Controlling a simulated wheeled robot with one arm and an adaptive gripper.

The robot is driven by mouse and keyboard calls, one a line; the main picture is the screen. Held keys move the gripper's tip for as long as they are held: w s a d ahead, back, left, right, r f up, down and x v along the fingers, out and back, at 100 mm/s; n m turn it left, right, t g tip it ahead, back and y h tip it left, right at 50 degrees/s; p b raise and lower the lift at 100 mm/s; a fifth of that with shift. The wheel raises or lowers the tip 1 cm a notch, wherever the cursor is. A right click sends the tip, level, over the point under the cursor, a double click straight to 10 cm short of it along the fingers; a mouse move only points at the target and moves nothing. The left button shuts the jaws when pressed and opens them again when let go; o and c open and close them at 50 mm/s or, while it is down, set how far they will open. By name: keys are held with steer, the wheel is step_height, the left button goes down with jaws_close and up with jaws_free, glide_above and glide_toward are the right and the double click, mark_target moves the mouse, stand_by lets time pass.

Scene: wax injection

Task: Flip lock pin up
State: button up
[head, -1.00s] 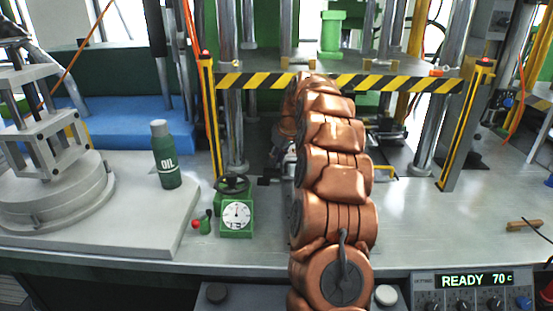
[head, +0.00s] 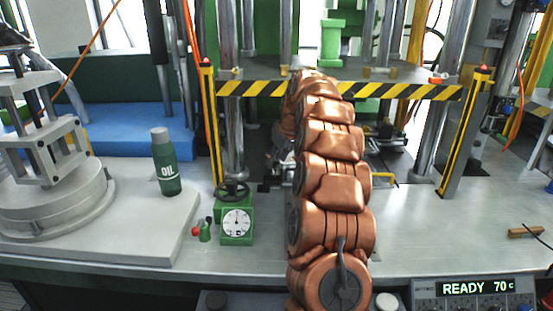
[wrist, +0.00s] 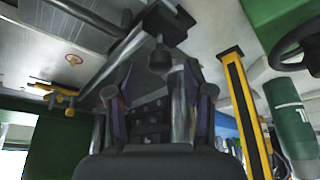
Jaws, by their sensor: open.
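In the wrist view my gripper (wrist: 158,105) is open, its two dark fingers spread apart with nothing clearly between their tips. A bright metal column (wrist: 181,110) shows beside the right finger; I cannot tell its distance. Above the fingers runs a grey rod (wrist: 122,58) with a dark block (wrist: 167,20) and a dark knob (wrist: 160,58). I cannot tell whether this is the lock pin. In the head view my copper arm reaches into the press and hides the gripper and whatever lies in front of it.
A yellow post (head: 465,130) stands at right. The green oil bottle (head: 167,165) and green gauge (head: 237,222) stand left on the bench.

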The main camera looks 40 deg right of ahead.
steer(key=v, duration=1.2)
steer(key=shift+w, duration=0.1)
stand_by(0.5)
steer(key=s+a+g+p, duration=0.1)
steer(key=s+a, duration=0.3)
steer(key=a, duration=0.4)
steer(key=s+a+g+y+p, duration=0.15)
steer(key=s+a, duration=0.25)
steer(key=a, duration=0.4)
steer(key=s+a+g+p, duration=0.1)
steer(key=s+a, duration=0.3)
steer(key=a, duration=0.4)
steer(key=s+a+f+g+p, duration=0.1)
steer(key=s+a+f, duration=0.1)
steer(key=s, duration=0.8)
steer(key=s+a+f+m+g+h+p, duration=0.1)
steer(key=s+a+f+p, duration=0.1)
steer(key=s, duration=0.7)
steer(key=s+a+f+g+h+p, duration=0.1)
steer(key=s+a+f, duration=0.3)
steer(key=s, duration=0.6)
steer(key=shift+s+a+f+m, duration=0.15)
steer(key=shift+s+f+m, duration=0.2)
steer(key=shift+f, duration=0.4)
